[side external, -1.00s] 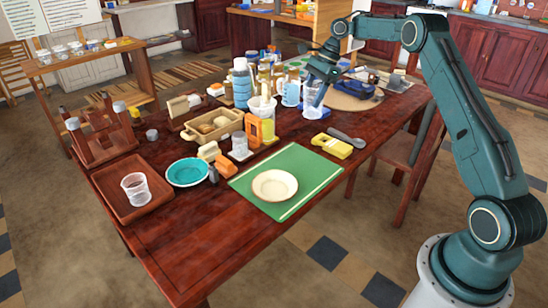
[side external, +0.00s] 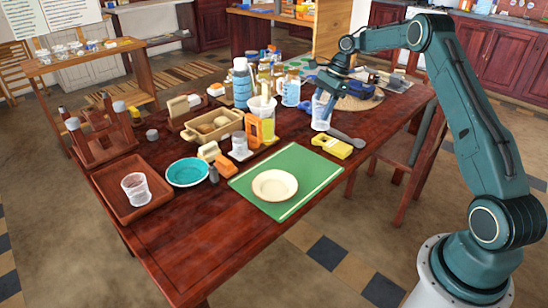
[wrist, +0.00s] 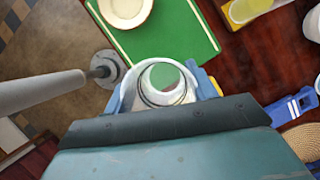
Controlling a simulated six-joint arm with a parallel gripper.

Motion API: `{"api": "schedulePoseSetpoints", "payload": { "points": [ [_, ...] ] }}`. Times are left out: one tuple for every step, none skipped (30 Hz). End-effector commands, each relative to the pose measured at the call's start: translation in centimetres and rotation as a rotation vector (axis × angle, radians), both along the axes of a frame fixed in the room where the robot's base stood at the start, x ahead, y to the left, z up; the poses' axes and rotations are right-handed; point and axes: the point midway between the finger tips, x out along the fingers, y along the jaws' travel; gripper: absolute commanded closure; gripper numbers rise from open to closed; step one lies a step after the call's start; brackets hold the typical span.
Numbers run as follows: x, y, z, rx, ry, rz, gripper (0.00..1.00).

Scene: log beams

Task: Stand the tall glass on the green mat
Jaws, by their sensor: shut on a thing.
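My gripper (side external: 327,90) is shut on a clear tall glass (side external: 321,116), which looks upright behind the green mat's far edge. I cannot tell whether its base is clear of the table. In the wrist view the blue fingers of my gripper (wrist: 165,90) sit on either side of the glass (wrist: 166,97), seen from above through its open rim. The green mat (side external: 312,168) lies at the table's front edge with a cream plate (side external: 274,186) on its near part. The mat (wrist: 180,35) also shows ahead of the glass in the wrist view.
A yellow block-like object (side external: 332,146) and a dark spoon (side external: 346,138) lie close to the glass. An orange-and-yellow item (side external: 260,128) and a small glass (side external: 240,146) stand left of the mat. Another clear glass (side external: 136,189) is in a brown tray. The mat's far part is bare.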

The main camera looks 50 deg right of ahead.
Motion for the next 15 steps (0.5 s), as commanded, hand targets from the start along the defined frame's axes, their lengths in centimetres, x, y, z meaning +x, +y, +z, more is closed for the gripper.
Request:
{"api": "schedulePoseSetpoints", "payload": {
  "points": [
    [-0.1, 0.1, -0.9, 0.001, 0.004, 0.001, 0.67],
    [-0.1, 0.1, -1.5, 0.000, 0.003, 0.000, 0.67],
    [0.0, 0.1, -2.2, 0.001, 0.002, -0.001, 0.67],
    [-0.1, 0.1, -2.8, 0.002, 0.004, 0.001, 0.67],
    [-0.1, 0.1, -3.4, 0.002, 0.004, 0.000, 0.67],
    [-0.1, 0.1, -4.2, 0.000, 0.003, 0.000, 0.67],
    [-0.1, 0.1, -4.8, 0.000, 0.003, 0.000, 0.67],
    [0.0, 0.1, -5.3, 0.001, 0.003, 0.000, 0.67],
    [-0.1, 0.1, -6.1, 0.000, 0.003, 0.000, 0.67],
    [-0.1, 0.1, -6.7, 0.001, 0.004, 0.001, 0.67],
    [-0.1, 0.1, -7.2, 0.000, 0.003, 0.001, 0.67],
    [0.0, 0.0, -7.9, 0.000, 0.002, 0.001, 0.67],
    [0.0, 0.1, -8.4, 0.000, 0.003, 0.000, 0.67],
    [0.0, 0.1, -8.9, 0.000, 0.003, 0.001, 0.67],
    [0.0, 0.1, -9.4, -0.001, 0.001, 0.000, 0.67]
  ]
}}
